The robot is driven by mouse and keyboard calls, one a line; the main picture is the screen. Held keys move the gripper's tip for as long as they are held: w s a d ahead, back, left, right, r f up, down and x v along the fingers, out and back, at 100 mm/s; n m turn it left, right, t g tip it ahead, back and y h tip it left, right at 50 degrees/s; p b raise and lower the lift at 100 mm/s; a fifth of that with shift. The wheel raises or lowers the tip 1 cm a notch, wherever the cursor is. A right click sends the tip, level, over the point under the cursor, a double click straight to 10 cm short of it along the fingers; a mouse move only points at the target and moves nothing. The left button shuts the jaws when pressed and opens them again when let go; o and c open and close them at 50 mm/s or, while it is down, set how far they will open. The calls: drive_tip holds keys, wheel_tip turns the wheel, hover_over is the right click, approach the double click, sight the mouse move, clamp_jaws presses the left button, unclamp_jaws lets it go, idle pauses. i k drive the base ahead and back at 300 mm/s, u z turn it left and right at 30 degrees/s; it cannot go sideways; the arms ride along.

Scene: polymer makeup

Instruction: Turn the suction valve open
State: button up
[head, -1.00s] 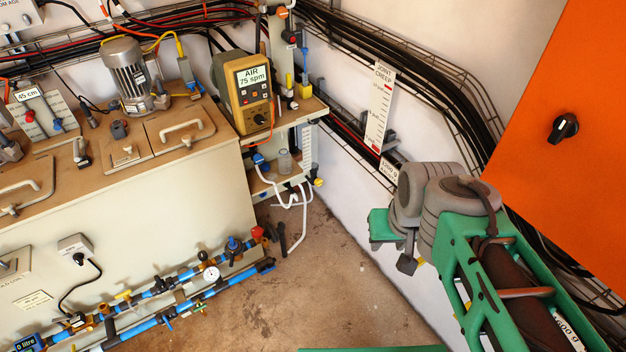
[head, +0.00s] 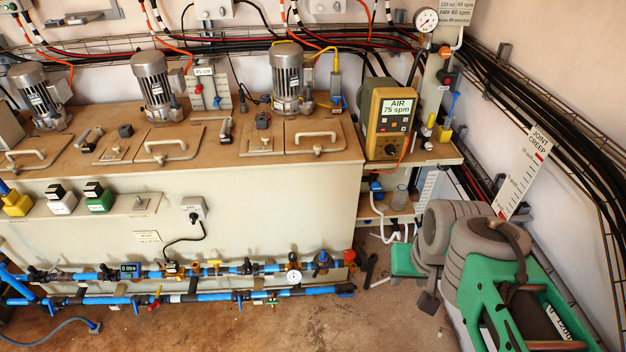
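Two blue pipe runs cross low in front of the cream cabinet, an upper pipe (head: 75,274) and a lower pipe (head: 315,290). The upper one carries a yellow-handled valve (head: 214,262), a blue-topped valve (head: 321,258) and a red knob (head: 349,255). The lower one carries a red-and-yellow valve handle (head: 156,297) and a blue handle (head: 239,297). No readable label shows which is the suction valve, and I cannot tell whether any is open.
A round gauge (head: 294,277) and a small digital meter (head: 130,268) sit on the upper pipe. A black cable hangs from a socket (head: 193,208) down toward the pipes. A blue hose (head: 50,327) lies on the floor at left. Bare floor (head: 390,325) shows right of the pipes.

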sight(376, 186)
drive_tip(key=u, duration=0.6)
drive_tip(key=i, duration=0.95)
drive_tip(key=u, duration=0.25)
